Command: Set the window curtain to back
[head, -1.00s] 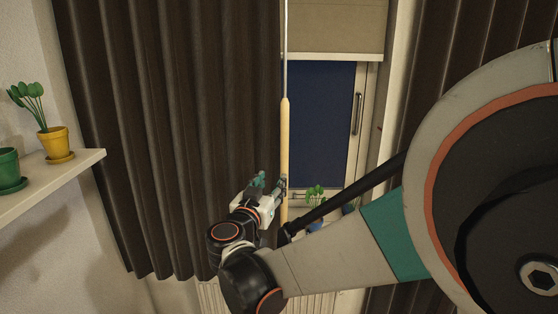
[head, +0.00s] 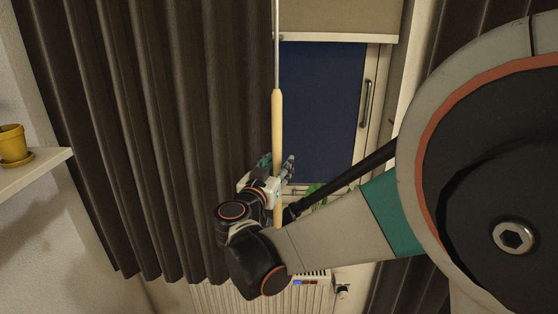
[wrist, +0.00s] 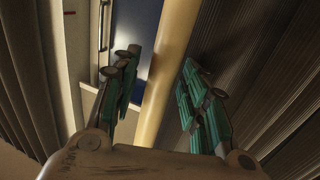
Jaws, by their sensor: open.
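A dark brown pleated window curtain (head: 130,130) hangs across the left of the window in the head view. It also shows at the right of the wrist view (wrist: 280,70). A wand with a pale wooden handle (head: 278,125) hangs along the curtain's right edge. My gripper (head: 278,165) is at the lower part of the handle. In the wrist view, the handle (wrist: 168,65) runs between the two spread teal-padded fingers. The gripper is open and not closed on it. I cannot tell how deep the handle sits between the fingers.
A second brown curtain (head: 465,45) hangs at the right, partly behind my arm. A beige blind (head: 340,20) covers the top of the dark window (head: 322,110). A radiator (head: 230,298) stands below. A yellow pot (head: 14,145) sits on a white shelf (head: 40,168) at the left.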

